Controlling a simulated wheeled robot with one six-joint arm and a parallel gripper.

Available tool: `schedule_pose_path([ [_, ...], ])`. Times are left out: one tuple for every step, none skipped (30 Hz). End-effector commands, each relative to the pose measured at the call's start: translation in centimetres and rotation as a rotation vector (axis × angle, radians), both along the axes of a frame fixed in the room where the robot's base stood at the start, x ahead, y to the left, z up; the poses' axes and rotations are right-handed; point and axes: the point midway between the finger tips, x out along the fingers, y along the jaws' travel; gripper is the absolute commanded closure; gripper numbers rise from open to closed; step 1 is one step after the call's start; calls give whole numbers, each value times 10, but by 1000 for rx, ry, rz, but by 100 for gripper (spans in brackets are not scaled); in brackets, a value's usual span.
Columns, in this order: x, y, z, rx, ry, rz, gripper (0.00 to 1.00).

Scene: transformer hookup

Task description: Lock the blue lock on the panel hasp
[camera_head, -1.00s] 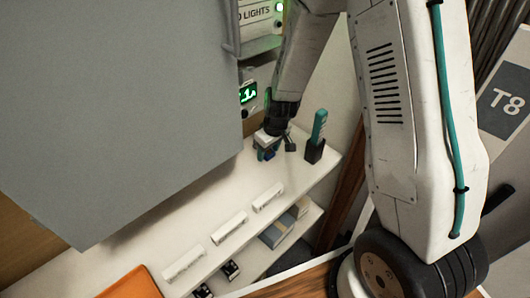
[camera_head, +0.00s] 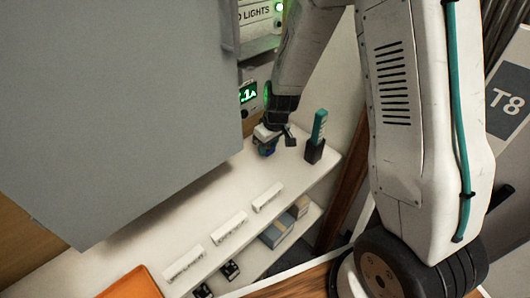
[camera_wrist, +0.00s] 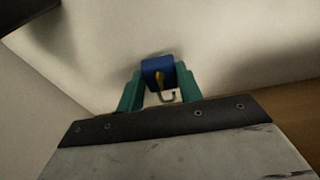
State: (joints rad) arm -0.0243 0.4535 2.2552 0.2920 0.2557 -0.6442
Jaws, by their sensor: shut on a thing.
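The blue lock (camera_wrist: 156,68) is between the two green fingers of my gripper (camera_wrist: 158,86) in the wrist view. Its shackle shows as a small curved hook at its lower side, and a yellow part shows on its face. In the head view my gripper (camera_head: 267,147) is low over the white shelf, and the blue lock in it is small and mostly hidden. I cannot tell whether the lock touches the shelf. I cannot make out the panel hasp in either view.
A large grey panel (camera_head: 130,100) fills the left of the head view. A dark holder (camera_head: 314,151) with a teal tool stands on the white shelf (camera_head: 225,195) right of my gripper. White labels, boxes below and an orange item (camera_head: 135,284) lie nearer.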

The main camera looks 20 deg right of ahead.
Motion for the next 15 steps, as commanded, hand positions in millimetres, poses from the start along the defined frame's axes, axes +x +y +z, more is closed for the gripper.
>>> schedule_pose_path([
  [0,0,5,-1,-1,2,92],
  [0,0,7,-1,-1,1,92],
  [0,0,10,-1,-2,0,92],
  [0,0,13,-1,-3,0,92],
  [0,0,15,-1,-3,1,92],
  [0,0,18,-1,-1,2,92],
  [0,0,21,-1,-1,1,92],
  [0,0,23,-1,-1,1,92],
  [0,0,26,0,-2,0,92],
  [1,0,29,0,-2,0,92],
  [0,0,31,0,-2,1,92],
  [0,0,34,-1,-1,1,92],
  [0,0,35,-1,-1,2,92],
  [0,0,37,-1,0,1,92],
  [0,0,38,-2,-1,1,92],
])
